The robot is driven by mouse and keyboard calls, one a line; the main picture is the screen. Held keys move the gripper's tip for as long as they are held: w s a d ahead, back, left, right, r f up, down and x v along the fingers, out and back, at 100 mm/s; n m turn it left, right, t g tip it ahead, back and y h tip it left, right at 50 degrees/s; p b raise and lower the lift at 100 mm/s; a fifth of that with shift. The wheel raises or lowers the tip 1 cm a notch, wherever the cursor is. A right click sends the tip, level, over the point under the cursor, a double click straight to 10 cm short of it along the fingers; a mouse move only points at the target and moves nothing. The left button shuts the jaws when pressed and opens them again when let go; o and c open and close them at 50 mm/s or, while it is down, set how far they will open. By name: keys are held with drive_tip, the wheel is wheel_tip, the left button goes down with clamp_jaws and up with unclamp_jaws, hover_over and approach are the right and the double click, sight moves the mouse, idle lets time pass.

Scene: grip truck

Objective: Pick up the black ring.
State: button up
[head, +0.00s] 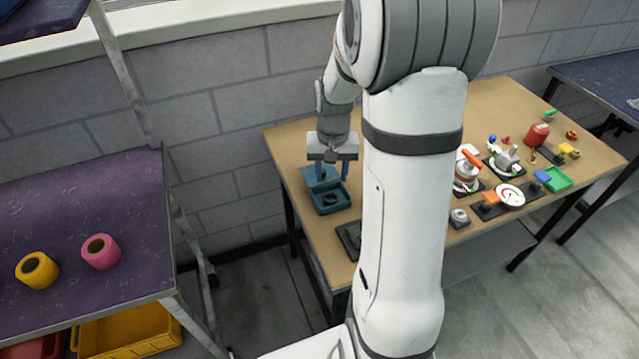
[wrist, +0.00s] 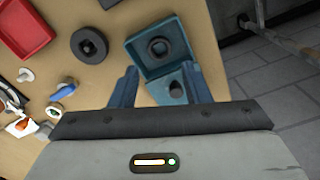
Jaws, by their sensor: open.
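A small black ring (wrist: 158,47) lies inside the open teal box (wrist: 137,47) in the wrist view. In the head view the box (head: 330,211) stands at the table's left end, with the dark ring (head: 329,199) small inside it. A teal flap or lid (wrist: 157,91) adjoins the box and bears a dark shape that I cannot make out. My gripper (wrist: 157,84) is open and empty, pointing down above the lid side. In the head view my gripper (head: 332,173) hangs over the box's far part, fingers apart.
A larger black disc with a hole (wrist: 89,44) lies on the table beside the box, near a red tray (wrist: 22,28). Small parts lie farther left in the wrist view. My arm hides the table's middle in the head view. The table's edge is close to the box.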

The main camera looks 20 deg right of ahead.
sight(331, 201)
drive_tip(key=f, duration=0.8)
drive_tip(key=shift+w+d+f, duration=0.15)
drive_tip(key=shift+w+f, duration=0.1)
drive_tip(key=shift+c, duration=0.3)
drive_tip(key=c, duration=0.7)
